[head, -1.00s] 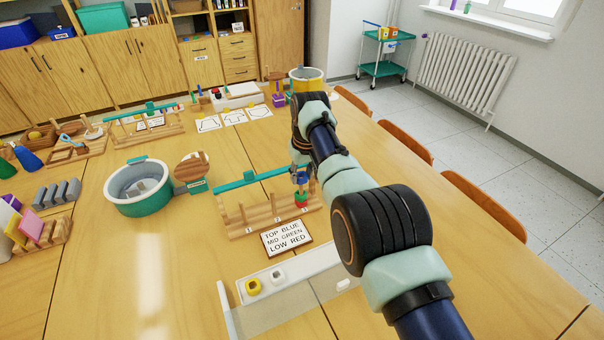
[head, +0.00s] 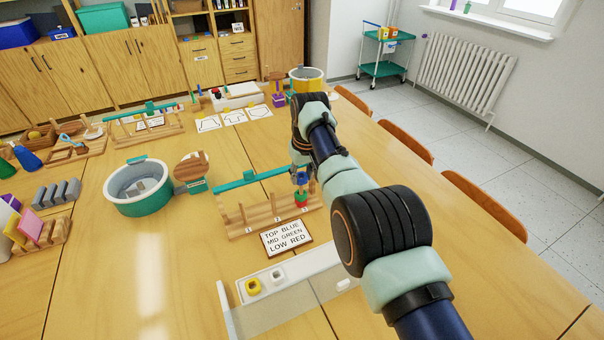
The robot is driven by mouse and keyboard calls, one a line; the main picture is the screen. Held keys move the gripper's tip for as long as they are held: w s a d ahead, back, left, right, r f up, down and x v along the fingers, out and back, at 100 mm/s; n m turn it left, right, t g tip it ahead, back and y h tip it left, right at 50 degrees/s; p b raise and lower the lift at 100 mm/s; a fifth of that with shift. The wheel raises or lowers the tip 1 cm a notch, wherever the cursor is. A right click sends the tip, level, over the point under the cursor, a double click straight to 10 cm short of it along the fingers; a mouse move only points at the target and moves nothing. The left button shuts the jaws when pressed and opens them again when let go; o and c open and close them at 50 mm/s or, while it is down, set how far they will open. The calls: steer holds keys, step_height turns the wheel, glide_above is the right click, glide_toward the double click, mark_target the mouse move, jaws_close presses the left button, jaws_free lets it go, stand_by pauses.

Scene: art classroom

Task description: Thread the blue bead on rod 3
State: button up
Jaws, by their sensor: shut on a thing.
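My gripper (head: 301,168) is at the right end of the wooden rod stand (head: 262,224), over rod 3, pointing down. It is shut on the blue bead (head: 301,180), which is small and partly hidden by the fingers. Just below the blue bead, a green bead (head: 302,195) and a red bead (head: 302,204) are stacked low at rod 3. Whether the rod tip is inside the blue bead cannot be told at this size. The rods at labels 1 and 2 on the stand show no beads.
A sign (head: 286,238) reading top blue, mid green, low red lies in front. A pale tray (head: 300,275) holds a yellow bead (head: 253,286) and a white bead (head: 277,276). A teal round bin (head: 140,200) stands left.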

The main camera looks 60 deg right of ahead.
steer(key=shift+f+b, duration=0.55)
steer(key=shift+f, duration=0.05)
steer(key=shift+f+b, duration=0.45)
steer(key=shift+b, duration=0.1)
stand_by(1.1)
stand_by(0.3)
steer(key=o, duration=0.8)
steer(key=shift+o, duration=0.2)
step_height(320, 180, up, 12)
steer(key=s+a, duration=0.1)
steer(key=shift+s+a, duration=0.15)
steer(key=shift+s, duration=0.15)
